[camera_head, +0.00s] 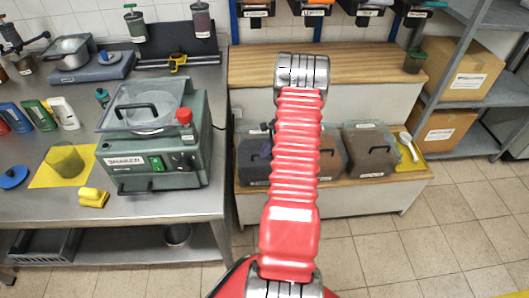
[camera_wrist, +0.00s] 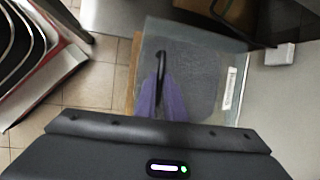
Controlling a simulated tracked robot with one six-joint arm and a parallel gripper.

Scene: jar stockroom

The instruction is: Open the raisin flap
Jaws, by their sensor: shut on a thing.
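In the wrist view, the two purple fingers of my gripper (camera_wrist: 160,92) are shut on the black curved handle (camera_wrist: 161,60) of a clear flap (camera_wrist: 205,38). The flap covers a bin with dark, grainy contents. A white label (camera_wrist: 231,88) sits along its right side, too small to read. In the head view this is the leftmost bin (camera_head: 252,158) on the low wooden bench. My arm hides part of it, and only a dark bit of my gripper (camera_head: 267,127) shows beside the arm. The flap looks closed, though its exact angle is hard to tell.
Other clear-lidded bins (camera_head: 369,150) stand right of it on the bench (camera_head: 405,178). A wooden shelf (camera_head: 375,68) runs above and behind. A steel table (camera_head: 150,208) with a green machine (camera_head: 157,150) stands close on the left. The tiled floor in front is clear.

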